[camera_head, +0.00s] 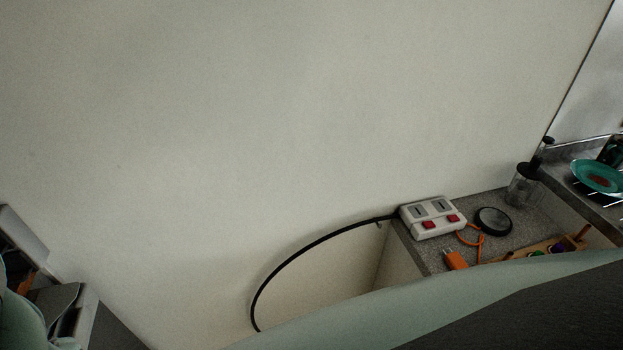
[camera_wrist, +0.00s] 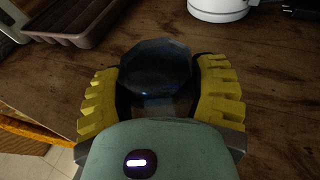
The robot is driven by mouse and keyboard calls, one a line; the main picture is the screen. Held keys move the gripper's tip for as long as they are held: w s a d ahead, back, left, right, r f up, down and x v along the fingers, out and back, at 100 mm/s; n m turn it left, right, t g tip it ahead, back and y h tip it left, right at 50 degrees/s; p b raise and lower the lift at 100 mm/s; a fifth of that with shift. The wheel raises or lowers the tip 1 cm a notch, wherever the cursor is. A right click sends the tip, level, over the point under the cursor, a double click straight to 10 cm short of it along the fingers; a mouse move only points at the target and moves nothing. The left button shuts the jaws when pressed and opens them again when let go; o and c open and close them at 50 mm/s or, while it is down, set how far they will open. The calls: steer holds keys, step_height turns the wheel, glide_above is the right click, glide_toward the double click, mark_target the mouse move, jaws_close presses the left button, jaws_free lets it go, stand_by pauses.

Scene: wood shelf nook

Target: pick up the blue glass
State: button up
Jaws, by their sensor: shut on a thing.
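The blue glass (camera_wrist: 156,68) is dark blue, faceted and see-through, and shows in the wrist view just ahead of my gripper's palm. My gripper (camera_wrist: 160,88) has a yellow ribbed finger on each side of the glass, and it is shut on it. The lower part of the glass is hidden by the gripper body. I cannot tell whether the glass touches the wooden surface (camera_wrist: 270,70) or is held above it. The head view shows neither the glass nor my gripper.
In the wrist view, a brown tray (camera_wrist: 84,32) lies at the upper left and a white round-based appliance (camera_wrist: 218,10) stands at the top. The wood to the right is clear. In the head view, a white switch box (camera_head: 432,217) and black disc (camera_head: 493,221) sit on a grey counter.

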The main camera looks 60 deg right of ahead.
steer(key=shift+s+d+r, duration=0.1)
steer(key=shift+s+r, duration=0.05)
steer(key=shift+r, duration=0.45)
steer(key=shift+s+r, duration=0.15)
steer(key=shift+r, duration=0.4)
steer(key=s+d+r, duration=0.1)
steer(key=s+d, duration=0.7)
steer(key=s, duration=0.4)
steer(key=shift+s+d+r, duration=0.15)
steer(key=shift+s+r, duration=0.05)
steer(key=shift+s, duration=0.2)
